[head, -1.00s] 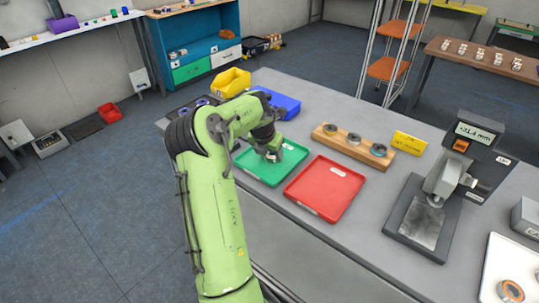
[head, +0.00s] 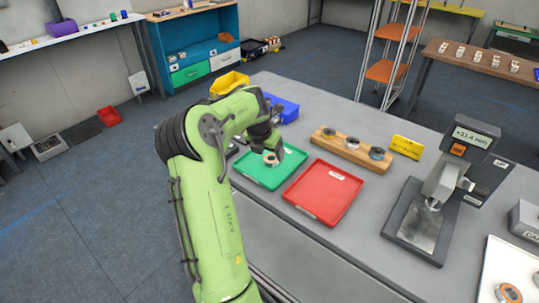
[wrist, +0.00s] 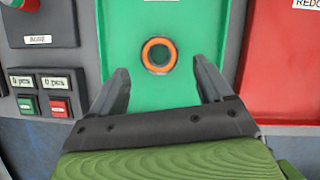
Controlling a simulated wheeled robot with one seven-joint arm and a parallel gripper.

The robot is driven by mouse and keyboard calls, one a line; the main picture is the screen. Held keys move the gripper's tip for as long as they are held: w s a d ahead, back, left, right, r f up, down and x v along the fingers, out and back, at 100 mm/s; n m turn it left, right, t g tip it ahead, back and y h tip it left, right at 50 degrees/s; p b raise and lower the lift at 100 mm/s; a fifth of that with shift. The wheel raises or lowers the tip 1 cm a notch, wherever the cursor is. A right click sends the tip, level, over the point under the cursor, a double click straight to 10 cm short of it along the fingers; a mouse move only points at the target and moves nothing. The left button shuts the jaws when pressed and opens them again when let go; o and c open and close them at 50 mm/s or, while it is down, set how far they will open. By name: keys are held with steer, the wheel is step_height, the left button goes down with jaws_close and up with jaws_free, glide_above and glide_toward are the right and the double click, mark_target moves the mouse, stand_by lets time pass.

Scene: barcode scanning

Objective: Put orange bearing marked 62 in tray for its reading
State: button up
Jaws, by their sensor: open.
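An orange-ringed bearing (wrist: 146,57) lies flat on the green tray (wrist: 190,120); its marking cannot be read. In the head view the bearing (head: 270,159) shows just below my gripper (head: 268,151) over the green tray (head: 262,184). My gripper is open and empty. In the wrist view its fingers (wrist: 160,76) stand apart on either side, with the bearing between and beyond the tips, not touched. The red tray (head: 322,192) is to the right. The gauge (head: 440,190) has a lit display reading about 31.4 mm.
A wooden holder (head: 335,143) with several bearings stands behind the red tray beside a yellow sign (head: 406,147). A white tray (head: 490,270) at lower right holds another orange bearing (head: 508,293). Blue (head: 290,112) and yellow (head: 229,83) bins stand behind my arm.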

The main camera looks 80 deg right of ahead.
steer(key=p+v, duration=0.1)
steer(key=v, duration=0.7)
steer(key=shift+r, duration=0.25)
steer(key=shift+a, duration=0.15)
steer(key=w+a+r+m+t+y, duration=0.1)
steer(key=w+a+r+m+t, duration=0.15)
steer(key=w+a, duration=0.6)
steer(key=w+a+r+m+t+y, duration=0.1)
steer(key=w+a+r+m+t, duration=0.25)
steer(key=a, duration=0.75)
steer(key=w+a+r+m+y, duration=0.2)
steer(key=a+m, duration=0.3)
steer(key=a, duration=1.1)
steer(key=s+a+f+m, duration=0.2)
steer(key=s+a+m, duration=0.2)
steer(key=s+a, duration=0.5)
steer(key=a, duration=0.2)
steer(key=shift+a+f+m+t, duration=0.3)
steer(key=shift+a+f, duration=0.05)
